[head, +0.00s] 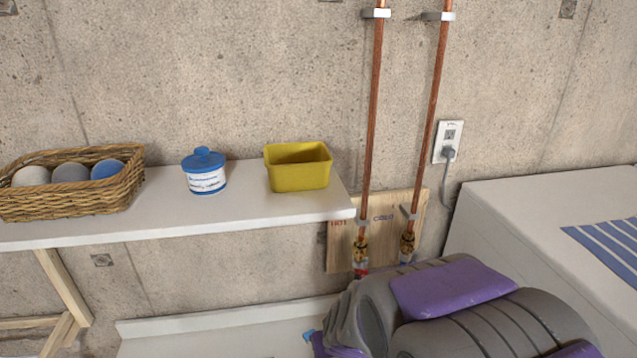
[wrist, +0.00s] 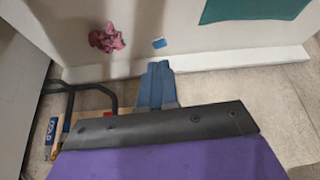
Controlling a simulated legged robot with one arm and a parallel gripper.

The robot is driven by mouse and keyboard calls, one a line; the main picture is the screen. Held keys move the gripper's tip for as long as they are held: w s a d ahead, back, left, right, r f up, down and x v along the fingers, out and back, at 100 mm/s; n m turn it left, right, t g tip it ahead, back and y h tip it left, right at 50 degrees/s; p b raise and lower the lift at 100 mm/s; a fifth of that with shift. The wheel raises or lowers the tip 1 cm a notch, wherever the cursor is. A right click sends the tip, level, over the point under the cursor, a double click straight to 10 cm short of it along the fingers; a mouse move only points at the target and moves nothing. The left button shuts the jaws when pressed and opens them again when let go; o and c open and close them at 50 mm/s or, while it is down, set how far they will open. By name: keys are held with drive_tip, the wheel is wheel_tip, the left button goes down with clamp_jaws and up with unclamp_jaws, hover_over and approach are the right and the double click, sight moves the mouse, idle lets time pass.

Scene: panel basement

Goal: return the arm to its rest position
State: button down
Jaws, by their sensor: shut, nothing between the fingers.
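My folded arm (head: 460,310), grey with purple covers, fills the lower right of the head view. It lies in front of the wall and beside the white-topped unit at the right. In the wrist view my gripper (wrist: 158,68) shows as blue-grey fingers close together, with nothing between them. A dark plate and a purple cover of my own lie below the fingers. The gripper points toward a pale upright surface (wrist: 200,35) and a tiled floor. I cannot clearly make out the gripper in the head view.
A white shelf (head: 140,217) holds a wicker basket (head: 75,197), a blue-lidded jar (head: 204,173) and a yellow bin (head: 299,173). Copper pipes (head: 375,100) run down behind my arm. A pink crumpled cloth (wrist: 107,38) and a dark frame (wrist: 70,88) show in the wrist view.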

drive_tip(key=s+d+r+m+g+b, duration=0.1)
drive_tip(key=s+d, duration=0.3)
drive_tip(key=s, duration=0.4)
drive_tip(key=s+d+r+m+g+h+b, duration=0.1)
drive_tip(key=s+d+r+g, duration=0.2)
drive_tip(key=s, duration=0.6)
drive_tip(key=s+d+r+m+g, duration=0.1)
drive_tip(key=s+d+r+g, duration=0.1)
drive_tip(key=s+d, duration=0.3)
drive_tip(key=s, duration=0.4)
drive_tip(key=shift+s+m+g+h+b, duration=0.2)
drive_tip(key=shift+m+g+h+b, duration=0.1)
drive_tip(key=shift+g+b, duration=0.1)
drive_tip(key=shift+d, duration=0.4)
drive_tip(key=shift+a, duration=0.15)
